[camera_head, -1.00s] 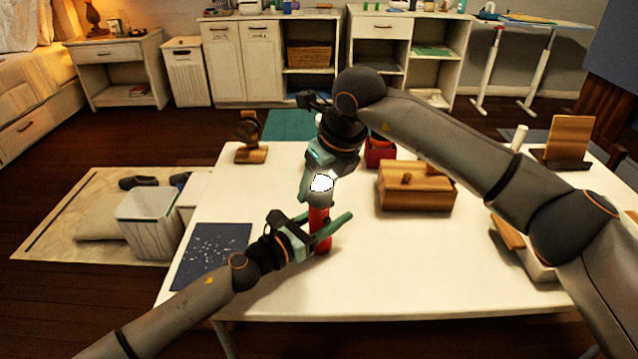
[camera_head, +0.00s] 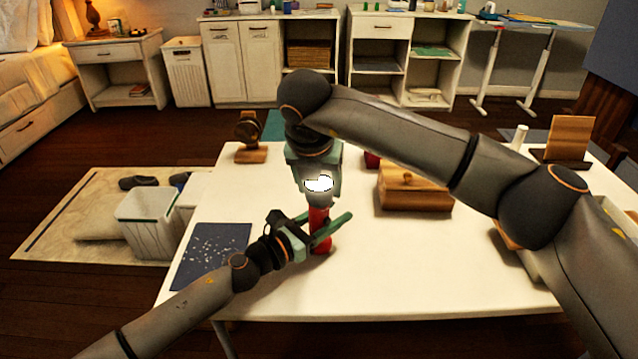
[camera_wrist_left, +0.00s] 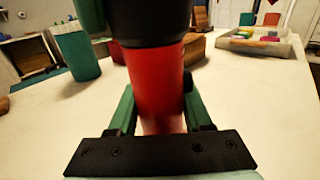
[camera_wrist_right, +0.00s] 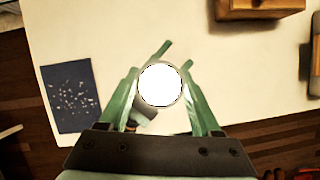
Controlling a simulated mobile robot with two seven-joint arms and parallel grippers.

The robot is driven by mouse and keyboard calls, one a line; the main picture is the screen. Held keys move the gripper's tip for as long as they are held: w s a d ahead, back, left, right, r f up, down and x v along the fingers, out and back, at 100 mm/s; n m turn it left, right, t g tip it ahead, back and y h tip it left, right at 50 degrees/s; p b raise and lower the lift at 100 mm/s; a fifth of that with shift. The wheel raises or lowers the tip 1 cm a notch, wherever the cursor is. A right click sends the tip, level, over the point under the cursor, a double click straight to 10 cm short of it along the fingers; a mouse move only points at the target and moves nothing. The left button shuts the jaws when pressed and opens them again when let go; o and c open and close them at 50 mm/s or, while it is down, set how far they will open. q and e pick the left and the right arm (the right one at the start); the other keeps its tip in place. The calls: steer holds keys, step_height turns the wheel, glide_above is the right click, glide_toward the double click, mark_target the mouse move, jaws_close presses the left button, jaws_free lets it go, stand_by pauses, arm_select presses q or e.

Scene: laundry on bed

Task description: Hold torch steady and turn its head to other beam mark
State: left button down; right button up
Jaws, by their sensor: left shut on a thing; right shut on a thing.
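The torch stands upright on the white table, its red body (camera_head: 319,217) low and its lit white lens (camera_head: 319,184) facing up. My left gripper (camera_head: 322,234) is shut around the red body from the left; in the left wrist view its green fingers flank the body (camera_wrist_left: 155,85) below the black upper part (camera_wrist_left: 148,22). My right gripper (camera_head: 316,172) comes from above and is shut on the torch head. In the right wrist view the bright round lens (camera_wrist_right: 160,86) sits between its fingers. The beam marks cannot be made out.
On the table (camera_head: 400,270) a wooden box (camera_head: 415,190) stands right of the torch, with a red item partly hidden behind my right arm. A speckled dark blue mat (camera_head: 210,257) lies at left, a wooden stand (camera_head: 250,153) at back left. The front middle is clear.

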steer(key=m+h, duration=0.1)
steer(key=m, duration=0.2)
steer(key=shift+m, duration=0.4)
steer(key=shift+m+g+h, duration=0.7)
steer(key=shift+m, duration=1)
steer(key=o, duration=1.4)
steer(key=shift+r, duration=0.1)
steer(key=v, duration=1.2)
